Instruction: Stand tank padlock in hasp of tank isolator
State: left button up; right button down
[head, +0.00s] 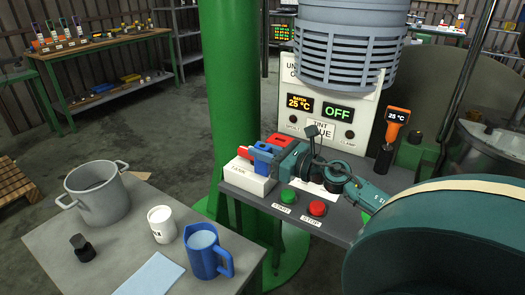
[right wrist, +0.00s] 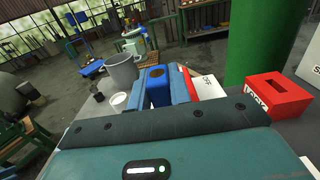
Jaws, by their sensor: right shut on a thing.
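My right gripper (head: 264,155) reaches in from the right, low over the small bench. It is shut on a blue padlock (right wrist: 158,86), which shows between its two blue fingers in the right wrist view with a round brownish spot on its face. The tank isolator (head: 250,183) is a white block with a label on its front, at the bench's left end; a red part shows at its upper left. The padlock is at or just above this block. The fingers hide the hasp, so I cannot tell whether the shackle is through it. My left gripper is not in view.
A red lock box (head: 281,138) stands just behind the gripper. Green (head: 288,197) and red (head: 317,208) buttons are at the bench's front. A grey table at left holds a pot (head: 98,195), a white cup (head: 162,224) and a blue jug (head: 205,252). A green column (head: 232,90) rises behind.

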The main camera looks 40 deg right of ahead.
jog(key=c, duration=1.2)
grip_release()
jog(key=shift+f, duration=0.15)
jog(key=shift+s+f, duration=0.1)
jog(key=shift+s, duration=0.2)
pick_arm(q)
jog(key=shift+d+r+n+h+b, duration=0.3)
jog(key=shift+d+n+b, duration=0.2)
jog(key=shift+b, duration=0.6)
pick_arm(e)
jog(key=v, duration=1.2)
jog(key=shift+s+d+r, duration=0.2)
jog(key=shift+s, duration=0.05)
